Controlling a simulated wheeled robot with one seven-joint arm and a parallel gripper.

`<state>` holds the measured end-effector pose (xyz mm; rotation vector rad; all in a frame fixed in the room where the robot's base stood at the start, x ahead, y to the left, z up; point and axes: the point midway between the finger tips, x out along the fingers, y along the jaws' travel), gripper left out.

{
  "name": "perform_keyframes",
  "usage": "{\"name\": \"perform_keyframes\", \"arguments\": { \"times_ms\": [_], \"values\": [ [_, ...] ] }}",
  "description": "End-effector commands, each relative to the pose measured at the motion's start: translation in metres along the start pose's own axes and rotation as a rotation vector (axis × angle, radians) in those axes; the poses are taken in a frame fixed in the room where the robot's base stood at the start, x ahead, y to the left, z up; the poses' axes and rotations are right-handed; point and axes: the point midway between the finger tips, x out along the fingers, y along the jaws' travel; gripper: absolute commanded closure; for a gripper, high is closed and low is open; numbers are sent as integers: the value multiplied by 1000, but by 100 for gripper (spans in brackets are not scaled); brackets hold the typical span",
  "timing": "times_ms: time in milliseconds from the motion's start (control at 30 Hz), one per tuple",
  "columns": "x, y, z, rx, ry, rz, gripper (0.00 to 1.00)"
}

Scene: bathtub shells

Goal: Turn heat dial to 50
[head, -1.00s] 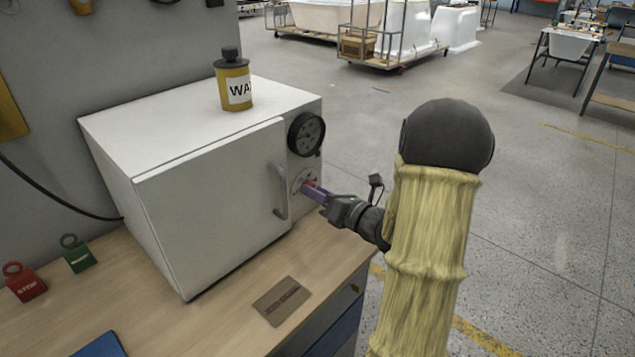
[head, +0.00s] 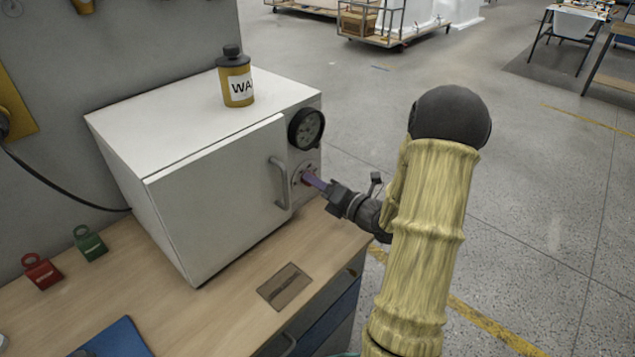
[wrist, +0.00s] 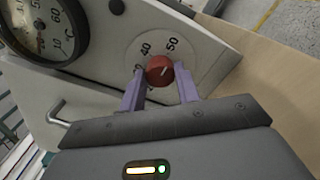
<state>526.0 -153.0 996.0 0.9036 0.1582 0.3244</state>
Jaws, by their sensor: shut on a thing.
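The heat dial is a red knob (wrist: 160,70) on a pale round scale (wrist: 135,48) on the front of the white oven (head: 215,155). In the wrist view 40 and 50 can be read above the knob. A short pale mark on the knob slants up to the right; its exact reading is unclear. My gripper (wrist: 160,78) has its two lavender fingers on either side of the knob, shut on it. In the head view my gripper (head: 311,180) reaches the dial from the right and hides most of it.
A black gauge (head: 306,129) sits above the dial, and the door handle (head: 279,183) is close on its left. A yellow bottle (head: 237,80) stands on the oven. Open floor lies right.

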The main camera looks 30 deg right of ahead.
Motion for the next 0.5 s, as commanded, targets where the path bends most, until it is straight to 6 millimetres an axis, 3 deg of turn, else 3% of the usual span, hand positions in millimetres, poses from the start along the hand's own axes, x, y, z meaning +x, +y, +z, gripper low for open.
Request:
{"name": "perform_keyframes", "arguments": {
  "times_ms": [67, 100, 200, 500],
  "values": [
    [-1, -2, -4, 6, 8, -7, 91],
    [-1, -2, -4, 6, 8, -7, 62],
    [-1, -2, -3, 4, 6, -6, 46],
    [-2, -1, -1, 0, 2, -3, 46]
  ]
}}
